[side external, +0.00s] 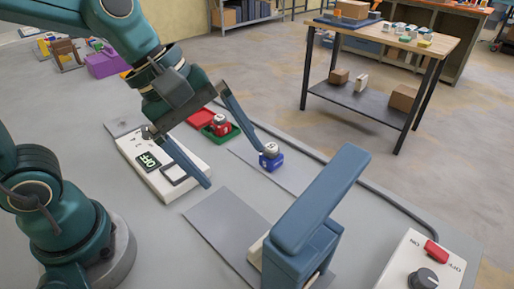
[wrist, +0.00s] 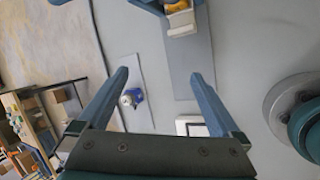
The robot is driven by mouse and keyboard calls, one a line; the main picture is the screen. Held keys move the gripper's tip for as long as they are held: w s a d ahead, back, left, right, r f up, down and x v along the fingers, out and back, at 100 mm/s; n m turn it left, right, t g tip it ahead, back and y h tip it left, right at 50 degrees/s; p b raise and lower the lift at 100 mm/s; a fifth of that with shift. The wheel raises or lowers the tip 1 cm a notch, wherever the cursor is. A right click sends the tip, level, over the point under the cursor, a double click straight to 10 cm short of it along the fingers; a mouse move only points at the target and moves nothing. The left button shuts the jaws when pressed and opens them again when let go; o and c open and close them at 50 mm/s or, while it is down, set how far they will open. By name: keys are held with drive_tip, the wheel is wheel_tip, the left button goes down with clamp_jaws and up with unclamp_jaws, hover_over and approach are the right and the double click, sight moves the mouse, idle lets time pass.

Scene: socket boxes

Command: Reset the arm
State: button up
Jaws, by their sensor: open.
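My gripper (side external: 243,166) is open and empty, its two long blue-grey fingers spread wide above the table. In the wrist view, nothing is between the fingertips of my gripper (wrist: 158,75). A small blue box with a pale round top (side external: 271,159) stands on a grey mat, near the right finger in the side view. It also shows beside the left finger in the wrist view (wrist: 137,94). A red box with a similar top (side external: 220,127) sits in a green tray (side external: 233,131) behind the fingers.
A white device with a display reading OFF (side external: 149,161) lies left of the fingers. A blue-grey press-like fixture (side external: 318,205) stands at front; the wrist view shows something yellow (wrist: 177,6) at it. A switch box (side external: 440,257) is at front right. A grey mat (side external: 215,215) has bare room.

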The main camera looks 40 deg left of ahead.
drive_tip(key=s+a+m+t+y, duration=0.1)
drive_tip(key=s+a+m+y, duration=0.2)
drive_tip(key=m, duration=1)
drive_tip(key=s+a, duration=0.3)
drive_tip(key=a, duration=0.2)
drive_tip(key=shift+m+t+y, duration=0.3)
drive_tip(key=shift+m, duration=0.1)
